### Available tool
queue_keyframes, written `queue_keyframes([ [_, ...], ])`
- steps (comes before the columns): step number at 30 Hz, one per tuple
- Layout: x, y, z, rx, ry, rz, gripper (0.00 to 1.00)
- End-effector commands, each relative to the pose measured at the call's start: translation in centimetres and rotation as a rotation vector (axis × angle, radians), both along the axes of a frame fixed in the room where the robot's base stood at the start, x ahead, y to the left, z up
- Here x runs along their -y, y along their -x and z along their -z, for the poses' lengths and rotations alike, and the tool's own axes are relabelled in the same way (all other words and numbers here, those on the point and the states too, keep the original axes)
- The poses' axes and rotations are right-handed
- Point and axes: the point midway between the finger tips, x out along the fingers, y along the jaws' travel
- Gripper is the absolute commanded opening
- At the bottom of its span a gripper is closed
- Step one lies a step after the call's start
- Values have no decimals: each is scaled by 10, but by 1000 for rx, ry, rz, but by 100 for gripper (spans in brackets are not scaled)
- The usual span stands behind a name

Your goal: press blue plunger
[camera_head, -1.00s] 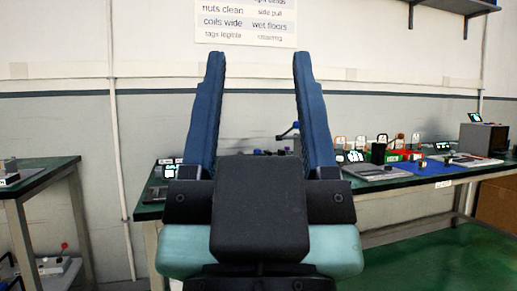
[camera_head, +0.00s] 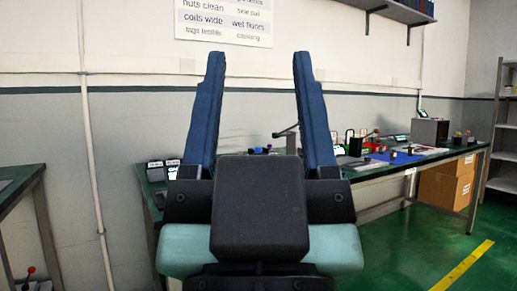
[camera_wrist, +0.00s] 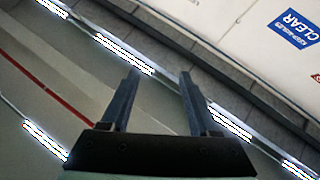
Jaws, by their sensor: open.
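My gripper (camera_head: 258,56) is open and empty, its two blue fingers raised in front of the head camera. In the wrist view my gripper (camera_wrist: 160,72) also shows open, with nothing between the fingers. I cannot make out the blue plunger with certainty. A small blue item (camera_head: 258,150) shows between the fingers, on the bench behind, too small to identify. A lever (camera_head: 287,131) stands beside it, partly hidden by the right finger. My gripper is well apart from the bench (camera_head: 380,170) and hides part of its left end.
A blue mat (camera_head: 398,157), a grey box (camera_head: 430,132) and several small devices sit along the bench. Cardboard boxes (camera_head: 446,188) are under its right end. Another table (camera_head: 22,178) is at left, a shelf rack (camera_head: 503,130) at far right. Green floor (camera_head: 410,245) is clear at front right.

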Motion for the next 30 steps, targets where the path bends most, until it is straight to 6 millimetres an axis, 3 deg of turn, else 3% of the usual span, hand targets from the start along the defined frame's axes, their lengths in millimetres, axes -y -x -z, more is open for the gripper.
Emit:
queue_keyframes([
  [6, 0, 0, 0, 0, 0, 0, 62],
  [14, 0, 0, -18, 0, 1, -1, 15],
  [17, 0, 0, -39, 0, 0, -1, 0],
  [30, -1, 0, -185, 1, 1, -2, 0],
])
